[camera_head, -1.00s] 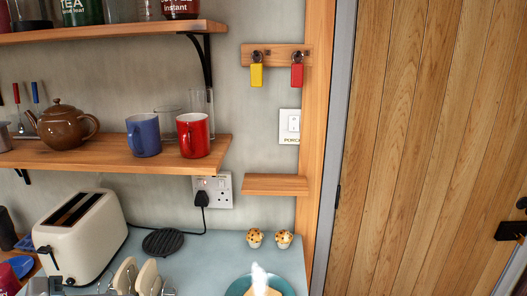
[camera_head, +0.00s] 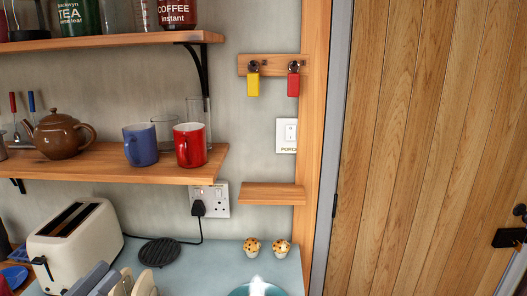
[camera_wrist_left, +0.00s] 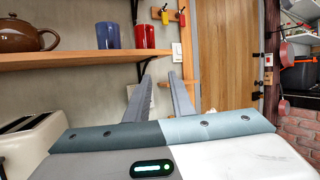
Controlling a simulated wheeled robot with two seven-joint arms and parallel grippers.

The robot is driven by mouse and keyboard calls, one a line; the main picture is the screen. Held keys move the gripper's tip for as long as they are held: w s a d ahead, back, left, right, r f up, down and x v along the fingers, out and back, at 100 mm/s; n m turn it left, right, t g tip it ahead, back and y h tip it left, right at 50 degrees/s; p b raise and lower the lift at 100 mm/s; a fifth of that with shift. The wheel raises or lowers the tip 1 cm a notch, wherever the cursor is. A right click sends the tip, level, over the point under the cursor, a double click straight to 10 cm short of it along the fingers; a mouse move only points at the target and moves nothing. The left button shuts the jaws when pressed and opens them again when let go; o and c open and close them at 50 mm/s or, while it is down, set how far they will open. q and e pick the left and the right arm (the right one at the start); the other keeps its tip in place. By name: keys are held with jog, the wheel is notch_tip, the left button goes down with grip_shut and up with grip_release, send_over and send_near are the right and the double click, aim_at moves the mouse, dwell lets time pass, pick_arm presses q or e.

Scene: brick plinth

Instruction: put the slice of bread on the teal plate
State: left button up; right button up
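The teal plate (camera_head: 240,291) is at the bottom edge of the head view, mostly cut off. A pale white shape (camera_head: 257,284) shows over it, too blurred to identify. Pale bread slices (camera_head: 146,284) stand on edge at the bottom left, partly cut off. My left gripper (camera_head: 98,279) is just left of these slices, its grey fingers side by side. In the left wrist view its fingers (camera_wrist_left: 160,92) are apart with nothing between them, so it is open and empty. The slices do not show there. My right gripper is not in view.
A cream toaster (camera_head: 75,245) stands left of the gripper. A black round trivet (camera_head: 160,252) and two muffins (camera_head: 266,247) are on the blue-grey counter (camera_head: 215,262). A shelf with a teapot (camera_head: 58,134) and mugs (camera_head: 190,145) hangs above. Bare counter lies between trivet and muffins.

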pick_arm(q)
jog(key=a+f+n+t+y, duration=0.1)
jog(key=a+f+n+y, duration=0.4)
jog(key=n, duration=0.5)
jog(key=a+f+n+y, duration=0.3)
jog(key=f+n+y, duration=0.1)
jog(key=n+y, duration=0.4)
jog(key=s+a+f+n+g+y, duration=0.1)
jog(key=s+f+n+g, duration=0.15)
jog(key=f+n, duration=0.4)
jog(key=s+f+n+g+y, duration=0.1)
jog(key=f+n+g, duration=0.3)
jog(key=f+n, duration=0.3)
jog(key=s+d+f+n+g+h, duration=0.4)
jog(key=s+d+f+n+g, duration=0.5)
jog(key=s+d+f, duration=0.8)
notch_tip(320, 180, down, 30)
jog(key=s+a+r+m+g, duration=0.1)
jog(key=a+m+g, duration=0.1)
jog(key=s+a+f+g, duration=0.1)
jog(key=s+a+f, duration=0.1)
jog(key=s+f, duration=1.5)
jog(key=shift+s+a+f, duration=0.35)
jog(key=shift+s+a, duration=0.05)
jog(key=shift+s, duration=0.25)
